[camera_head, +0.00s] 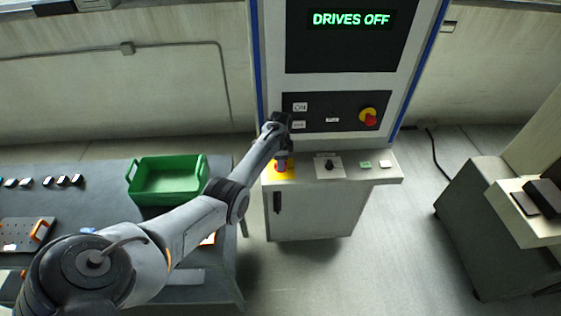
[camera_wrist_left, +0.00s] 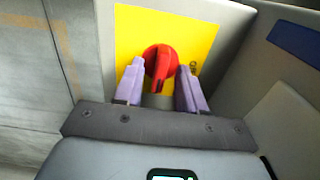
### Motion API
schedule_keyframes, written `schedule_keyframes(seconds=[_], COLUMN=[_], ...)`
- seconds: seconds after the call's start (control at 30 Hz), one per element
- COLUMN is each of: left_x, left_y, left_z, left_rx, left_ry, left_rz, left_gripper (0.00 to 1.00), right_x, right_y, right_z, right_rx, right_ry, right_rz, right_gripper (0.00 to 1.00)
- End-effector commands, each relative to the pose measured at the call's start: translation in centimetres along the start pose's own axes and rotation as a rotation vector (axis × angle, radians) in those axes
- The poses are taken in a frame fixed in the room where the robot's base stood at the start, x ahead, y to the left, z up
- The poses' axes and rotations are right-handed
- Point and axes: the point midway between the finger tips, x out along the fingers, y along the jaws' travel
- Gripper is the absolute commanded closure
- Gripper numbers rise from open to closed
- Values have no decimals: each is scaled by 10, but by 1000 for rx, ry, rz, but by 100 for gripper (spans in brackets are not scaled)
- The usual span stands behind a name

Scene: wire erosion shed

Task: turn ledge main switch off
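The ledge main switch, a red rotary knob (camera_wrist_left: 161,62) on a yellow plate (camera_wrist_left: 205,35), sits at the left end of the machine's ledge. In the head view the red knob (camera_head: 281,165) is partly covered by my left gripper (camera_head: 281,155). In the wrist view my left gripper (camera_wrist_left: 160,84) has its two lilac fingers apart, one on each side of the knob. Gaps show between the fingers and the red handle. The handle stands nearly upright in that view, leaning slightly. My right gripper is not in view.
The ledge also carries a black selector (camera_head: 328,165), a green button (camera_head: 365,164) and a pale button (camera_head: 385,163). The display (camera_head: 350,19) reads "DRIVES OFF". A green crate (camera_head: 167,181) stands on the bench at left.

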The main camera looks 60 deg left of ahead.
Motion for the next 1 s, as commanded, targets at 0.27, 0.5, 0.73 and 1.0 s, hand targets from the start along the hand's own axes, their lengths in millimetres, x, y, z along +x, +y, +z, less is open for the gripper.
schedule_keyframes(seconds=[0.27,0.5,0.73,1.0], left_x=[0,0,-1,-2], left_y=[0,0,0,0], left_z=[0,0,0,0], left_rx=[0,-4,-58,-238], left_ry=[0,0,-1,-1], left_rz=[0,1,2,2], left_gripper=[100,100,100,100], right_x=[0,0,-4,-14], right_y=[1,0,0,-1], right_z=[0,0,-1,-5], right_rx=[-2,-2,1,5], right_ry=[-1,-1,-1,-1], right_rz=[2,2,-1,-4], right_gripper=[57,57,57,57])
